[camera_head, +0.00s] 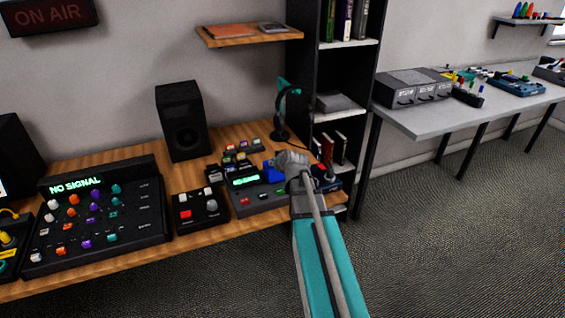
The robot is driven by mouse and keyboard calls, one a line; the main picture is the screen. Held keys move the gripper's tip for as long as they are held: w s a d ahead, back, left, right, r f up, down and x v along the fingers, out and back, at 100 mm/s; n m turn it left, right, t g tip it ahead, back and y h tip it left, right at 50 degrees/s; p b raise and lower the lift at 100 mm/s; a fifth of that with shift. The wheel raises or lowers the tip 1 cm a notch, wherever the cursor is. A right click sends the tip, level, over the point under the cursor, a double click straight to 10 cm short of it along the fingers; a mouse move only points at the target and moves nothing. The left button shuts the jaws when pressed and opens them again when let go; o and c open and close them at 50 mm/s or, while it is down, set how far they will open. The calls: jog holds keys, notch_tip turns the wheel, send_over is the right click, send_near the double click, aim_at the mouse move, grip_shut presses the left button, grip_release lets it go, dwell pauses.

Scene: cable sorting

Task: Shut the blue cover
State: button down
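A small blue piece (270,172), which looks like the blue cover, stands up at the back of a dark device with a green display on the wooden desk (140,263). It is too small to tell how far open it is. My gripper (287,161) is a small grey shape just to the right of the blue piece, over the device. My gripper and arm hide part of the device's right side. I cannot tell whether the gripper touches the blue piece, or whether its fingers are open or shut.
A control panel reading "NO SIGNAL" (95,215) and a small knob box (198,207) stand to the left. A black speaker (183,122) and headphones on a stand (284,112) are behind. A shelf unit (345,45) rises at the desk's right end.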

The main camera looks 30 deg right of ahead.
jog(key=shift+s+a+f+b, duration=0.15)
jog(key=shift+s+f+b, duration=0.15)
jog(key=shift+s+f, duration=0.25)
jog(key=shift+s+r, duration=0.1)
jog(key=shift+s, duration=0.05)
jog(key=c, duration=0.6)
grip_release()
jog(key=shift+o, duration=0.3)
